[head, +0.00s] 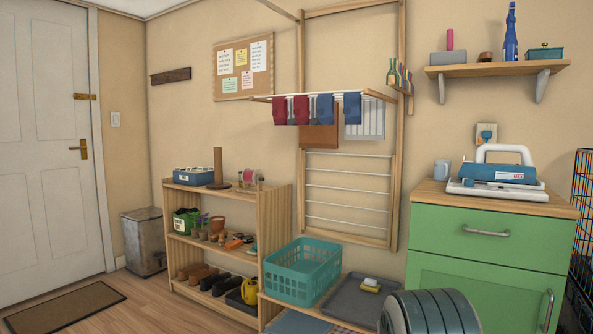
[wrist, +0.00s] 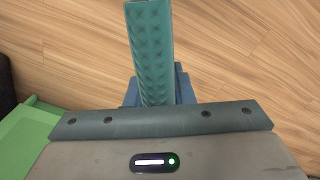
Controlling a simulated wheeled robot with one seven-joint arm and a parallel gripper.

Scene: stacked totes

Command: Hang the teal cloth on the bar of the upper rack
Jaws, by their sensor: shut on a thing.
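The teal cloth (wrist: 150,40) shows in the wrist view as a long strip with a dimpled surface. My gripper (wrist: 158,104) is shut on it, and the strip reaches from the gripper to the top edge of that view. The fingertips are mostly hidden. The upper rack (head: 382,95) juts from the wall in the head view, in a wooden frame. Small red cloths (head: 301,110) and blue cloths (head: 325,108) hang along its bar. Neither my gripper nor the teal cloth can be made out in the head view.
A folded lower rack (head: 348,190) lies against the wall. Below stand a low bench with a teal basket (head: 302,272) and a grey tray (head: 358,300), and a wooden shelf (head: 273,235). A green cabinet (head: 490,270) stands at right. Wood floor (wrist: 250,60) shows beneath my gripper.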

